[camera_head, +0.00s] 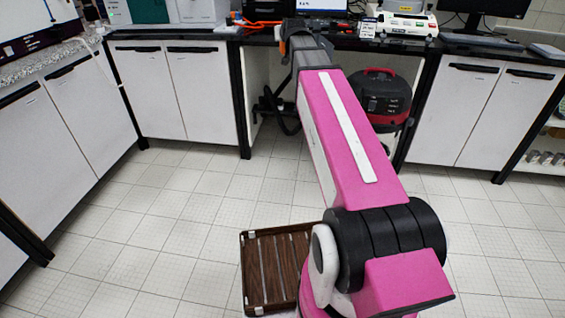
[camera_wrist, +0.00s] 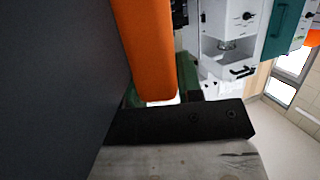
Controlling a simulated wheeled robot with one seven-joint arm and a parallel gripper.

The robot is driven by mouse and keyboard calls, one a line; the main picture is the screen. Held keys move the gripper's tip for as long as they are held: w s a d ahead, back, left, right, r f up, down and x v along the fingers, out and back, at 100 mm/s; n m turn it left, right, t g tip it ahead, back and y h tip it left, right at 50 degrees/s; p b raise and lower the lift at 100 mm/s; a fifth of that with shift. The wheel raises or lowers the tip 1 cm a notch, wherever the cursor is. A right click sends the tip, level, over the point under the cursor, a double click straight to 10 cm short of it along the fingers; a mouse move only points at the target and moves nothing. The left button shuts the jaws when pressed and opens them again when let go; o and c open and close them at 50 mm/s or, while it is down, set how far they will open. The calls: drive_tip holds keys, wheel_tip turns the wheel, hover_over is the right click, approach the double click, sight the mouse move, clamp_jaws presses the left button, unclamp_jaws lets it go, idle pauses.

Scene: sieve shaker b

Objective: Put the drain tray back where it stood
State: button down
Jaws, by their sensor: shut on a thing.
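My gripper (camera_head: 287,36) is at the far end of my outstretched arm, over the back bench, and mostly hidden by the arm in the head view. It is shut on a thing. The orange piece may be part of the drain tray, but I cannot be sure. An orange item (camera_head: 258,23) also shows on the bench just left of the gripper. The jaws' contact is not clear.
A white machine with a teal panel (camera_wrist: 240,38) stands beyond in the wrist view. A monitor (camera_head: 320,5) and a white device (camera_head: 398,25) stand on the bench right of the gripper. A black-and-red vacuum (camera_head: 383,98) is underneath. A brown slatted crate (camera_head: 246,275) is beside my arm's base.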

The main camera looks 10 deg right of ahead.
drive_tip(key=w+a+f+n+g+y, duration=0.1)
drive_tip(key=w+a+f+n+y, duration=0.3)
drive_tip(key=f, duration=1)
drive_tip(key=w+d+f+n+g+y, duration=0.15)
drive_tip(key=w+f, duration=0.35)
drive_tip(key=f, duration=0.8)
drive_tip(key=w+a+f+n+g+y, duration=0.1)
drive_tip(key=w+a+f+n+y, duration=0.25)
drive_tip(key=f, duration=1.05)
wheel_tip(320, 180, down, 39)
drive_tip(key=s+a+n+g+y, duration=0.2)
drive_tip(key=n+g+y, duration=0.3)
drive_tip(key=g, duration=0.1)
drive_tip(key=shift+w+d+f, duration=1.2)
drive_tip(key=shift+d+f, duration=0.25)
drive_tip(key=shift+f, duration=0.45)
drive_tip(key=shift+w+d+f, duration=1.25)
drive_tip(key=shift+d+f, duration=0.25)
drive_tip(key=shift+f, duration=0.35)
drive_tip(key=shift+w+d+f, duration=1.2)
drive_tip(key=shift+d+f, duration=0.25)
drive_tip(key=shift+f, duration=0.45)
drive_tip(key=c, duration=0.8)
unclamp_jaws()
